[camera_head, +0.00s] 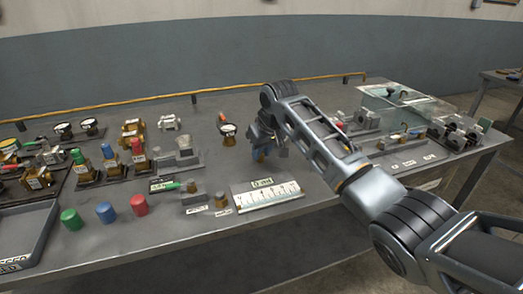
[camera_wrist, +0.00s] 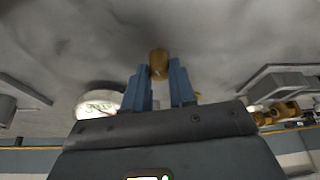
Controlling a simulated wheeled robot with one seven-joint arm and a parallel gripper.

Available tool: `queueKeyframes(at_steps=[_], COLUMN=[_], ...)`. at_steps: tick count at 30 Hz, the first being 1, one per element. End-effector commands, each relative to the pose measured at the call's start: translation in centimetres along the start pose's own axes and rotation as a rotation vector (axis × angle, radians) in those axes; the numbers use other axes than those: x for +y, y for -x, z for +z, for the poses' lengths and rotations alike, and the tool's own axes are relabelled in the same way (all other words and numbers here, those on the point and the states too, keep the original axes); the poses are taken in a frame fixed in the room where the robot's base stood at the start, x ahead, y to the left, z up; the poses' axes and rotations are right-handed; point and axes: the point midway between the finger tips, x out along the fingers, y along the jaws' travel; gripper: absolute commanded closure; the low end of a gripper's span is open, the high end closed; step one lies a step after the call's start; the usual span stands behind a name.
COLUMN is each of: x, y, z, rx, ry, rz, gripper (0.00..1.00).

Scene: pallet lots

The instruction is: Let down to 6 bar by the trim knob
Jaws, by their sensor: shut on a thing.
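My gripper (camera_head: 266,152) reaches down over the middle of the bench, just right of a small round gauge (camera_head: 228,129) with a white face and a brass-coloured body. In the wrist view my blue fingers (camera_wrist: 162,82) are closed on a small brown, brass-coloured knob (camera_wrist: 158,62), which shows between their tips. The gauge's white face (camera_wrist: 98,104) shows left of the fingers, partly covered by my gripper body. The gauge reading is too small and blurred to tell. In the head view the knob is hidden behind my gripper.
A white scale card (camera_head: 267,195) lies in front of my gripper. Red (camera_head: 139,205), blue (camera_head: 106,212) and green (camera_head: 70,219) caps stand at the front left, beside a grey tray (camera_head: 28,236). A clear box (camera_head: 405,105) stands at the right. Several fittings crowd the left.

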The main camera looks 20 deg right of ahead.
Motion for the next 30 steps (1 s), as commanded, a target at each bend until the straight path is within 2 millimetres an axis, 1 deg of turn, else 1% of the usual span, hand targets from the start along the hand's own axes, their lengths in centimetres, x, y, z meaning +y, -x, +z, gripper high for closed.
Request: queueKeyframes(at_steps=[5, 9, 13, 17, 24, 25, 30], x=[-0.24, -0.40, -0.31, -0.27, -0.21, -0.21, -0.21], y=[0.39, 0.36, 0.14, 0.01, -0.04, -0.04, -0.03], z=[-0.17, -0.16, -0.11, -0.07, -0.06, -0.06, -0.06], rx=[-0.002, -0.004, -0.003, -0.002, -0.001, -0.001, -0.001], ry=[-0.079, -0.209, -0.299, -0.335, -0.337, -0.337, -0.337], rz=[0.032, 0.085, 0.123, 0.139, 0.140, 0.140, 0.140], gripper=[1.00, 1.00, 1.00, 1.00, 1.00, 0.74, 0.58])
